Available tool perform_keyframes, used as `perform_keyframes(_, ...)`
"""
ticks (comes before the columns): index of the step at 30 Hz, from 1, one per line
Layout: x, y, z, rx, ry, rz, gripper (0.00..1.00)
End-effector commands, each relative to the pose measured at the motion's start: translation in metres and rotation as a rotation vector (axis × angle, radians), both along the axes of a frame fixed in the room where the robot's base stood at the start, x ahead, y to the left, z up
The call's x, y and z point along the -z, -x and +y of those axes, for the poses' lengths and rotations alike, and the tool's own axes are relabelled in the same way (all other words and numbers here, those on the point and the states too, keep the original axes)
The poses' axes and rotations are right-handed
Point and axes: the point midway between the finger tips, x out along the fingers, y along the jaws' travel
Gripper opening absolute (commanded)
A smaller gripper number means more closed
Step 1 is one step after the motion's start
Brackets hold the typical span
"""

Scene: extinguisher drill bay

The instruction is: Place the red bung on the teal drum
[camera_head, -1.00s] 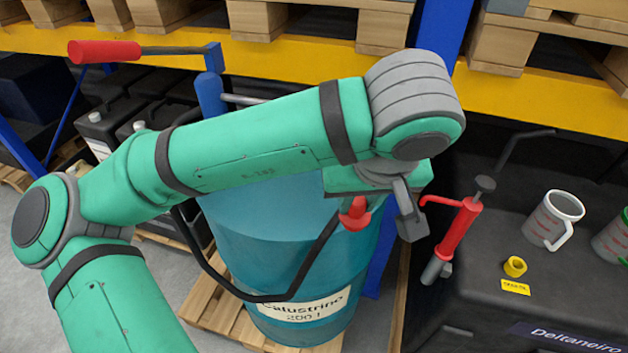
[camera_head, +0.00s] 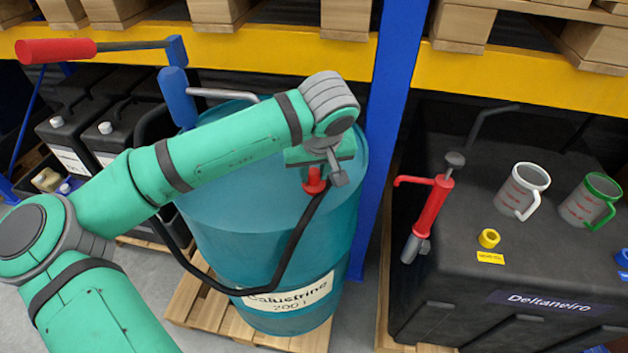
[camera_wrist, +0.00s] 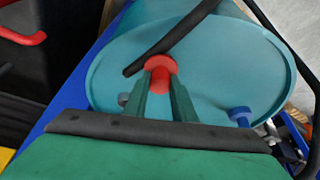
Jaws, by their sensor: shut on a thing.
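The red bung (camera_head: 314,182) is between the fingers of my gripper (camera_head: 315,176), over the right part of the top of the teal drum (camera_head: 225,200). In the wrist view the bung (camera_wrist: 160,69) sits between the two green fingertips (camera_wrist: 163,88), with the drum top (camera_wrist: 215,60) below and around it. My gripper is shut on the bung. I cannot tell whether the bung touches the drum top. A grey fitting and a blue fitting (camera_wrist: 240,115) show on the drum top in the wrist view. My arm covers part of the drum top.
A blue hand pump (camera_head: 178,95) with a red handle stands at the drum, and its black hose (camera_head: 300,235) hangs across the drum front. A blue rack post (camera_head: 385,130) stands close on the right. A black tank (camera_head: 450,290) carries a red pump, a yellow bung and jugs.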

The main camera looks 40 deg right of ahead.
Motion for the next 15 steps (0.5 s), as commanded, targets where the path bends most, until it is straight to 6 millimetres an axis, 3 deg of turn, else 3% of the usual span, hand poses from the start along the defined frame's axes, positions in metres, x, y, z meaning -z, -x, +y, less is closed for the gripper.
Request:
perform_keyframes(6, 0.026, 0.001, 0.0, 0.001, 0.0, 0.0, 0.0)
perform_keyframes(15, 0.028, 0.001, 0.0, 0.0, 0.001, 0.0, 0.0)
